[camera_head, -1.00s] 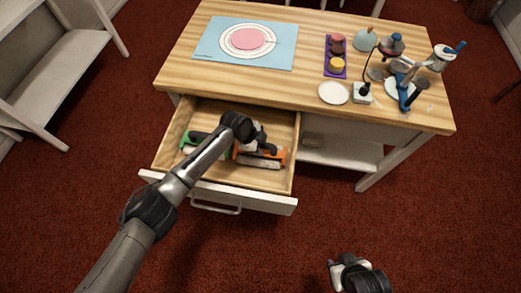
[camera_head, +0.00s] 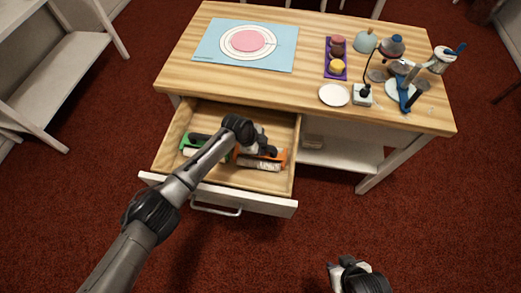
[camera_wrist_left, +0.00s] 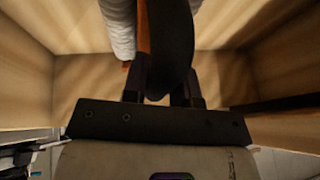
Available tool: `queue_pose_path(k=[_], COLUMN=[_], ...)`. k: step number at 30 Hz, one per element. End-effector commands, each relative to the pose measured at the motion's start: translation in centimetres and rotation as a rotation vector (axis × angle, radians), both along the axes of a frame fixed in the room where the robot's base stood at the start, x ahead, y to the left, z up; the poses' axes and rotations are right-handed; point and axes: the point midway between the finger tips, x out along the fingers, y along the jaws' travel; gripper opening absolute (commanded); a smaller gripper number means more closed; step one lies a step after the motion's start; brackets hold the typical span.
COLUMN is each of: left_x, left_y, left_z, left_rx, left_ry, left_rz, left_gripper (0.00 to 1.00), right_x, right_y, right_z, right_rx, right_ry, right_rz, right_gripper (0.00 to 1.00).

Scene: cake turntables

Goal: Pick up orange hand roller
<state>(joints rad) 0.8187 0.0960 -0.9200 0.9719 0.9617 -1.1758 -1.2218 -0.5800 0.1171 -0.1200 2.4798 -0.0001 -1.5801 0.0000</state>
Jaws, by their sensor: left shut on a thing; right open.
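The orange hand roller (camera_head: 264,164) has an orange frame, a dark handle and a white roller sleeve, and is at the right side of the open drawer (camera_head: 172,150). My left gripper (camera_head: 262,148) is inside the drawer and shut on its dark handle. In the left wrist view the handle (camera_wrist_left: 171,45) stands between the fingers (camera_wrist_left: 162,88), with the orange frame and white sleeve beside it. A green hand roller (camera_head: 188,146) lies at the drawer's left, partly hidden by my left arm. My right gripper (camera_head: 345,265) is open and empty over the red floor.
The drawer's walls surround my left gripper closely. The wooden tabletop (camera_head: 290,85) above holds a blue mat (camera_head: 208,48), a purple tray (camera_head: 328,70), a white plate (camera_head: 334,95) and several tools at right. A lower shelf (camera_head: 345,155) is to the right.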

Motion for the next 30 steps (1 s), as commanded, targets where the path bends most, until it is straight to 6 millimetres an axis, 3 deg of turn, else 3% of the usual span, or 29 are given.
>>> queue_pose_path(k=[11, 24, 30], left_x=[0.1, 0.1, 0.1], left_y=[0.0, 0.0, 0.0], left_z=[0.6, 7.6, 9.6], left_rx=[-0.001, -0.001, -0.002], left_ry=[-0.002, -0.003, -0.002], left_rz=[0.001, -0.001, 0.001], left_gripper=[0.0, 0.0, 0.0], right_x=[0.0, 0.0, 0.0], right_y=[-0.2, -0.1, 0.1], right_z=[0.3, 2.7, 3.2], right_rx=[-0.008, -0.002, 0.002], right_ry=[0.0, 0.0, -0.001], right_rz=[0.006, 0.001, -0.002], right_gripper=[0.43, 0.43, 0.43])
